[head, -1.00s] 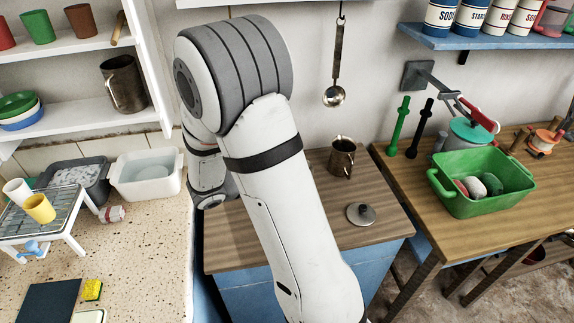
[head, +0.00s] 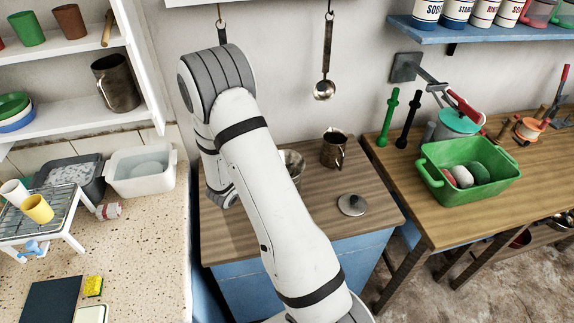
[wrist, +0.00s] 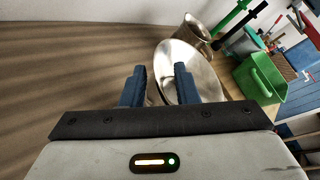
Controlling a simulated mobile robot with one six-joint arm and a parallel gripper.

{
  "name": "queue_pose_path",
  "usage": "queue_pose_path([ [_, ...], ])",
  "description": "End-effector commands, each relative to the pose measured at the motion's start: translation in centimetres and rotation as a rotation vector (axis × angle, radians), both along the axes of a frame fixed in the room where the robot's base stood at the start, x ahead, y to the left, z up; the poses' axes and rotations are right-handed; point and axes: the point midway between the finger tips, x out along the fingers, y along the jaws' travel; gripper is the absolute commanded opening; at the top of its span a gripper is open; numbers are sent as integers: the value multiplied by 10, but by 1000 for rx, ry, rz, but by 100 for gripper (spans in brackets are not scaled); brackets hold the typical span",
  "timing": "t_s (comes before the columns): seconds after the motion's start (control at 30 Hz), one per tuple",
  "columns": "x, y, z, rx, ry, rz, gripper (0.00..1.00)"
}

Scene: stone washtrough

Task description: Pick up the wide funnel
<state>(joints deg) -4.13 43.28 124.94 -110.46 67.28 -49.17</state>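The wide funnel is a shiny metal cone with a broad round mouth, and it shows in the wrist view (wrist: 200,68) just beyond my fingers. In the head view the funnel (head: 293,163) is mostly hidden behind my arm, on the wooden-topped cabinet. My gripper (wrist: 161,83) has two blue fingers standing apart, with part of the funnel visible between and behind them. I cannot tell whether either finger touches it. In the head view my gripper is out of sight.
A metal jug (head: 334,150) stands close behind the funnel, and a grey lid (head: 352,204) lies to its right on the cabinet top (head: 235,238). A green tub (head: 445,185) sits on the workbench at right. A ladle (head: 325,75) hangs above.

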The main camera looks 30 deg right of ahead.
Motion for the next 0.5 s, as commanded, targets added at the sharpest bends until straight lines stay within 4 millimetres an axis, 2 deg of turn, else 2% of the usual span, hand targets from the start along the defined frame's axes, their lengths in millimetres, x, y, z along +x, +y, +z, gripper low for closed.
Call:
queue_pose_path([
  [0.23, 1, -1, -1, 1, -2, -1, 27],
  [0.5, 1, -2, -1, 1, -1, -2, 4],
])
